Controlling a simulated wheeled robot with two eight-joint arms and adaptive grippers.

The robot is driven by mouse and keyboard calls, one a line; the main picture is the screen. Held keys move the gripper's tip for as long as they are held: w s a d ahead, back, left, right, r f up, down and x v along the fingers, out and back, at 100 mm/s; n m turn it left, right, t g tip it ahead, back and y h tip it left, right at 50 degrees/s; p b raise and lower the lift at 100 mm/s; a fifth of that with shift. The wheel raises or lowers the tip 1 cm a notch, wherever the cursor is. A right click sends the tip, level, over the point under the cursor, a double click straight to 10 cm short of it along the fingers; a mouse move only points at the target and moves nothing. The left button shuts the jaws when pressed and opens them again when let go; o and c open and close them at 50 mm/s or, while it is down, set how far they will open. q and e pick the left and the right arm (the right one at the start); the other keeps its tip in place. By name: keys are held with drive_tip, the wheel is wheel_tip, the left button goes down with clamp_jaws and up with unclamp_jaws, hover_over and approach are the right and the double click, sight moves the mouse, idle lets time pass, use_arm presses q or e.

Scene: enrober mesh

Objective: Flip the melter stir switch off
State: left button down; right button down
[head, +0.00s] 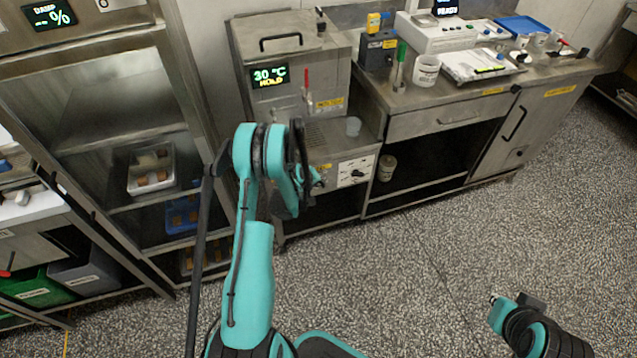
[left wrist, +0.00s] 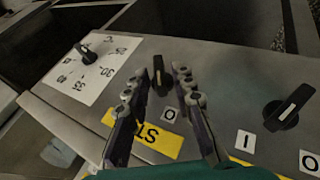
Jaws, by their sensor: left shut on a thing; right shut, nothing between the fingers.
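The melter (head: 290,90) stands at the back centre, its display reading 30 °C HOLD. In the left wrist view, the stir switch (left wrist: 158,78) is a small black knob above a yellow label (left wrist: 160,138) whose visible letters begin "ST". My right gripper (head: 499,299) is shut and empty over the floor at lower right.
A temperature dial (left wrist: 88,55) is left of the stir switch; another black switch (left wrist: 289,108) with I and O plates is to its right. A steel bench (head: 420,95) with instruments stands right of the melter. The speckled floor (head: 410,260) is clear.

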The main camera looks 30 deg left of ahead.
use_arm(q)
drive_tip(key=c, duration=1.6)
unclamp_jaws()
drive_tip(key=v, duration=1.2)
drive_tip(key=s+d+r+m, duration=0.2)
drive_tip(key=s+d+r, duration=0.1)
drive_tip(key=d+r, duration=0.4)
drive_tip(key=s+d+r+m, duration=0.2)
drive_tip(key=d+r+m, duration=0.1)
drive_tip(key=d+r, duration=0.4)
drive_tip(key=s+d+r+m, duration=0.3)
drive_tip(key=s+d, duration=0.1)
drive_tip(key=s, duration=0.4)
drive_tip(key=s+d+r+m, duration=0.3)
drive_tip(key=s+d+r, duration=0.1)
drive_tip(key=s, duration=0.4)
drive_tip(key=shift+s+d+r, duration=0.15)
drive_tip(key=shift+d+r, duration=0.1)
drive_tip(key=shift+d, duration=0.15)
